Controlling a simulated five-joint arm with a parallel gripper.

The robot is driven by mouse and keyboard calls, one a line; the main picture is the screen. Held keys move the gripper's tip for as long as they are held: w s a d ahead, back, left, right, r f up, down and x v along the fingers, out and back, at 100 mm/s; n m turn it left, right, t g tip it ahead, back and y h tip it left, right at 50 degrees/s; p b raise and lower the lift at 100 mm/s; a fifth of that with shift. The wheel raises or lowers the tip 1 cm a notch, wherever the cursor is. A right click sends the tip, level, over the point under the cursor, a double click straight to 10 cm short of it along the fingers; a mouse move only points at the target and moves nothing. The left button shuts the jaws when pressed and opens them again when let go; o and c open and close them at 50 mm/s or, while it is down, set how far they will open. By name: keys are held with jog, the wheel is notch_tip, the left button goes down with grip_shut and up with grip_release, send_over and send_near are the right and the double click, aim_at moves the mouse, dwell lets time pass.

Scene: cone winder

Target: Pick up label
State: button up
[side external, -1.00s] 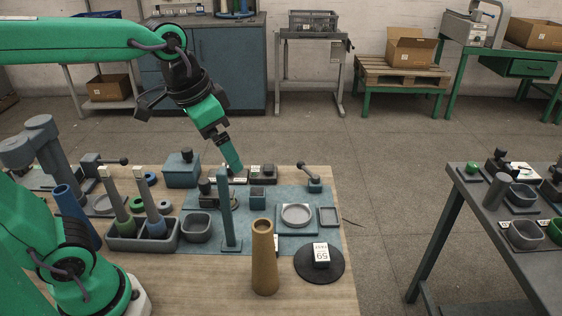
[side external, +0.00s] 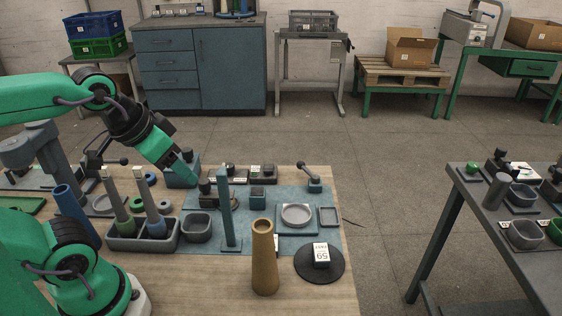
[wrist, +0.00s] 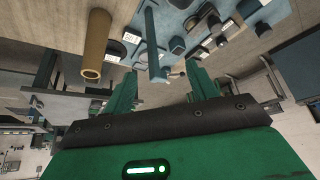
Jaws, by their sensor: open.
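A white label (side external: 321,254) with black print lies on a round black disc (side external: 333,272) at the front right of the bench. A pale piece (side external: 276,243) shows partly behind the tan cone (side external: 264,255), too hidden to identify. In the wrist view, a white printed label (wrist: 132,38) shows right of the cone (wrist: 95,45). My gripper (side external: 190,179) points down and right above the back left of the blue mat, well apart from the label. In the wrist view my gripper (wrist: 163,88) has its green fingers spread, with nothing held.
A teal post (side external: 229,205) stands upright between my gripper and the cone. A grey rack (side external: 143,239) with two tall cones stands at left. A round grey dish (side external: 297,214) and a lever (side external: 310,178) are at the mat's right. A second table (side external: 500,225) stands at right.

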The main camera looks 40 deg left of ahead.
jog(key=shift+w, duration=0.1)
jog(key=m+g, duration=0.6)
jog(key=m, duration=2)
send_over(322, 252)
jog(key=f, duration=1.5)
jog(key=shift+a, duration=0.25)
jog(key=shift+d+f+m, duration=0.25)
jog(key=shift+f+m, duration=0.05)
jog(key=shift+f, duration=0.05)
jog(key=shift+f, duration=1.3)
jog(key=shift+f, duration=0.1)
